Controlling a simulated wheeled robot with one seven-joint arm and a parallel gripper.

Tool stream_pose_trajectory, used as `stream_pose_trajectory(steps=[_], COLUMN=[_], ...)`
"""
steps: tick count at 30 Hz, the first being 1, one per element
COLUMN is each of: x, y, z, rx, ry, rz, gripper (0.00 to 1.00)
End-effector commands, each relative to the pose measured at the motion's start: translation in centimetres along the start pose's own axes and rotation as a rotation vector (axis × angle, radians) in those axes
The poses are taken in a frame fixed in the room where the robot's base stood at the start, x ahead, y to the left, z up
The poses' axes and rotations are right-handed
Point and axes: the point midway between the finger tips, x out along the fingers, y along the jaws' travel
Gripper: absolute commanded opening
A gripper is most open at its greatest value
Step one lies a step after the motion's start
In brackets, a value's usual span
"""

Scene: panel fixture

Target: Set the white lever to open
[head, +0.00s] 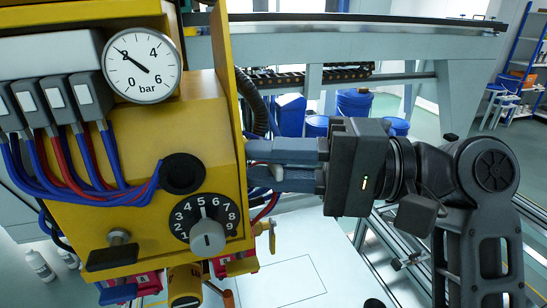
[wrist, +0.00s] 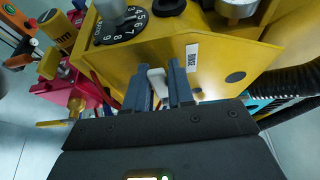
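The white lever (wrist: 156,82) is on the side of the yellow panel box (head: 205,120). In the wrist view it stands between my two fingers and nearly fills the narrow gap. My gripper (head: 250,165) reaches in from the right in the head view, its fingers close together at the box's right side. It also shows in the wrist view (wrist: 158,72), where it looks shut on the lever. In the head view only a small pale bit of the lever shows between the fingers. Its base is mostly hidden.
The box's front carries a pressure gauge (head: 142,67), a numbered dial knob (head: 207,236) and blue and red hoses (head: 75,180). Red valves with yellow handles (wrist: 75,105) are below. A black corrugated hose (wrist: 290,90) runs close to my gripper.

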Motion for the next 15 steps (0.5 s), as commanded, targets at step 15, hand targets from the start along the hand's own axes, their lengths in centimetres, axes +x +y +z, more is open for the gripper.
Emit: stream_pose_trajectory(steps=[15], x=[-0.46], y=[0.04], z=[-0.04], rx=[-0.002], ry=[0.001], rz=[0.0], gripper=[0.43])
